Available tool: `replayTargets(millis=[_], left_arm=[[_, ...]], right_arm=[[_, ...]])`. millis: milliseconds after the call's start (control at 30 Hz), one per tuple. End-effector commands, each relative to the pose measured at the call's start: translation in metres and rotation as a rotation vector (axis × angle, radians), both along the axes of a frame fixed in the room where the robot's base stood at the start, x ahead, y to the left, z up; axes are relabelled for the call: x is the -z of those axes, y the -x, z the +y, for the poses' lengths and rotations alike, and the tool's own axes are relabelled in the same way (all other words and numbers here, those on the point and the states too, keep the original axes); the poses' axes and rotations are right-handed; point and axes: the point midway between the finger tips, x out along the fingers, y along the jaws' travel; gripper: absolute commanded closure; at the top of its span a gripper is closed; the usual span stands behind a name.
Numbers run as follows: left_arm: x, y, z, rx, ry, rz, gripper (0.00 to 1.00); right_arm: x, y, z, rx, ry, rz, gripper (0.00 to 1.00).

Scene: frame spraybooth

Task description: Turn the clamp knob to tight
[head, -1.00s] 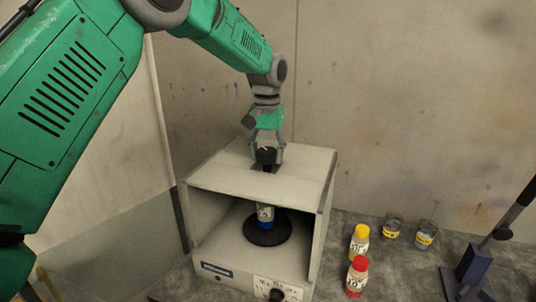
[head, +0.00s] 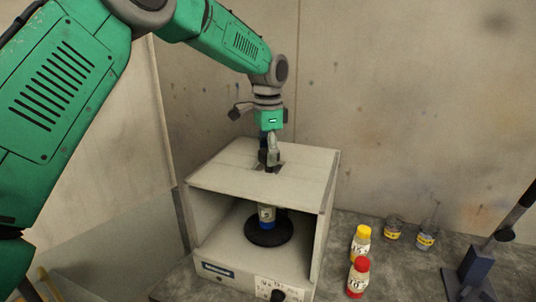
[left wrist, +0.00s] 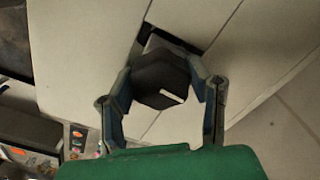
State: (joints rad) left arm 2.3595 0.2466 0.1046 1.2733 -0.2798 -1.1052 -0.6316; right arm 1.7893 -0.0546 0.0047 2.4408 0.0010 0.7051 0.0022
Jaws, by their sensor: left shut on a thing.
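The clamp knob (left wrist: 158,82) is black and faceted with a white mark, in the left wrist view. It sits at a dark slot in the top of a pale box-shaped machine (head: 300,182). My left gripper (left wrist: 168,88) has a finger on each side of the knob and is shut on it. In the head view my left gripper (head: 270,158) points down onto the machine's top, and the knob is largely hidden by the fingers. Below, inside the open-fronted machine, a small bottle with a blue lower part (head: 266,214) stands on a black round plate (head: 268,234). My right gripper is out of view.
A yellow-capped bottle (head: 361,245) and a red-capped bottle (head: 358,278) stand right of the machine. A dark stand (head: 473,270) is at far right. A black knob (head: 277,295) is on the machine's lower front.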

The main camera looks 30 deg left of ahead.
Motion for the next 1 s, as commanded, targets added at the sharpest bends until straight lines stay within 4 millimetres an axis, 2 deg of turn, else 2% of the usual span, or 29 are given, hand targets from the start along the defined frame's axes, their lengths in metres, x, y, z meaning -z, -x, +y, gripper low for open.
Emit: replayTargets(millis=[33,1000], left_arm=[[-0.0059,-0.0050,0.0007,0.041,0.000,-0.021,0.84],[-0.0057,-0.0055,-0.0007,0.963,-0.004,-0.021,0.84]], right_arm=[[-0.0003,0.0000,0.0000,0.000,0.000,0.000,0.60],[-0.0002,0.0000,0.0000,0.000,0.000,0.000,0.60]])
